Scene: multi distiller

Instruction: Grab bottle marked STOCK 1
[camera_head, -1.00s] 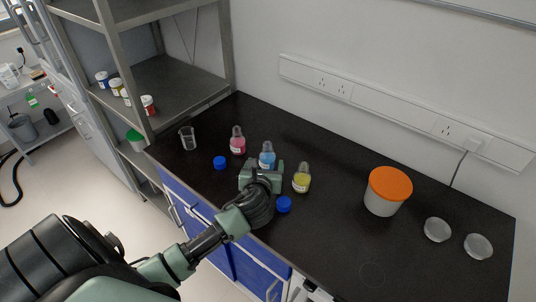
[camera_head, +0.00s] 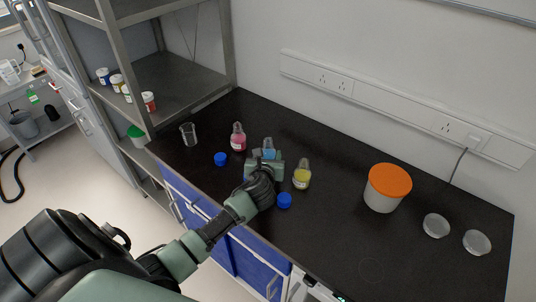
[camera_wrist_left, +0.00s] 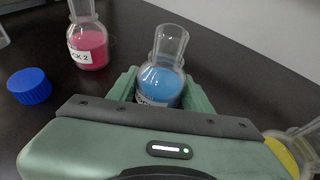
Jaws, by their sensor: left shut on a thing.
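A small bottle with blue liquid (camera_head: 269,147) stands on the black bench, partly hidden by my left gripper (camera_head: 264,160). In the left wrist view the blue bottle (camera_wrist_left: 162,78) is between the fingers of my left gripper (camera_wrist_left: 163,92), which is shut on it. Its label is mostly covered and I cannot read it. A bottle with pink liquid (camera_head: 238,139) stands to the left; its label ends in "CK 2" in the left wrist view (camera_wrist_left: 90,46). A bottle with yellow liquid (camera_head: 302,175) stands to the right. My right gripper is not in view.
Blue caps lie left (camera_head: 220,159) and right (camera_head: 284,200) of my gripper. A glass beaker (camera_head: 188,135) stands at the left. An orange-lidded tub (camera_head: 386,188) and two clear dishes (camera_head: 436,226) are at the right. Metal shelving (camera_head: 185,85) borders the bench.

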